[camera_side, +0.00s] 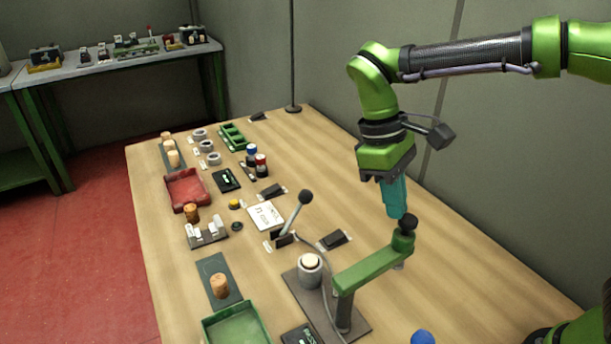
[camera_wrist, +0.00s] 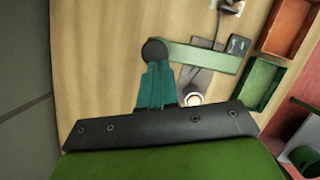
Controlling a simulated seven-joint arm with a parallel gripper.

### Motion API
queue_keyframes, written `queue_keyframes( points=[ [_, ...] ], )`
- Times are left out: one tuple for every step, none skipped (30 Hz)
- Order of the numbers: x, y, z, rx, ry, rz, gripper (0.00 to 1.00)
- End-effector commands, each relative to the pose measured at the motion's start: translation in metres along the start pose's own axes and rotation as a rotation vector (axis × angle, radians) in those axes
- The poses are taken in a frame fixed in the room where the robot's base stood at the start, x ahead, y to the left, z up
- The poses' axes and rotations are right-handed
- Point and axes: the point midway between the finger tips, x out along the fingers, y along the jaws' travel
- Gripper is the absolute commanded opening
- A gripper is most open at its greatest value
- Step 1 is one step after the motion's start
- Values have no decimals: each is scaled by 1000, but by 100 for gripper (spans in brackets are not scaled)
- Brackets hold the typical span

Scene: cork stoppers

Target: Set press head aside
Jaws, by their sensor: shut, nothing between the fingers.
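The press head is a green arm (camera_side: 370,270) with a black knob (camera_side: 407,222) at its outer end. It sits on a dark post (camera_side: 343,318) rising from a flat base plate (camera_side: 357,327). In the wrist view the green arm (camera_wrist: 210,57) runs right from the black knob (camera_wrist: 154,50). My gripper (camera_side: 400,213) has its teal fingers shut and empty, pointing down at the knob. In the wrist view the fingertips (camera_wrist: 157,66) lie right beside the knob; I cannot tell whether they touch it. A grey holder with a pale round top (camera_side: 310,268) stands beside the arm.
A lever with a black ball (camera_side: 304,197) stands behind the press. A green tray (camera_side: 207,328), a cork (camera_side: 219,286) on a dark mat and a red tray (camera_side: 187,190) lie left. A blue round thing (camera_side: 422,338) is at the front. The table's right side is mostly clear.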

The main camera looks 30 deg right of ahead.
Motion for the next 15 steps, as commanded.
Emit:
queue_keyframes(
  points=[
    [-2,0,-4,0,0,0,0],
    [-3,-1,-6,0,0,0,0],
    [-5,-1,-11,-1,1,-1,0],
    [-7,-2,-15,-1,1,-1,0],
    [-9,-2,-19,0,1,-1,0],
    [-12,-3,-25,1,2,0,0],
    [-15,-3,-30,2,2,-1,0],
    [-17,-4,-35,2,2,-1,0],
    [-27,-4,-36,2,7,0,0],
    [-35,-4,-35,2,8,0,0],
    [-43,-5,-34,3,8,-1,0],
    [-51,-5,-34,2,8,0,0],
    [-58,-5,-34,2,7,0,0],
    [-64,-5,-34,2,7,-1,0],
    [-72,-6,-34,3,8,-2,0]
  ],
)
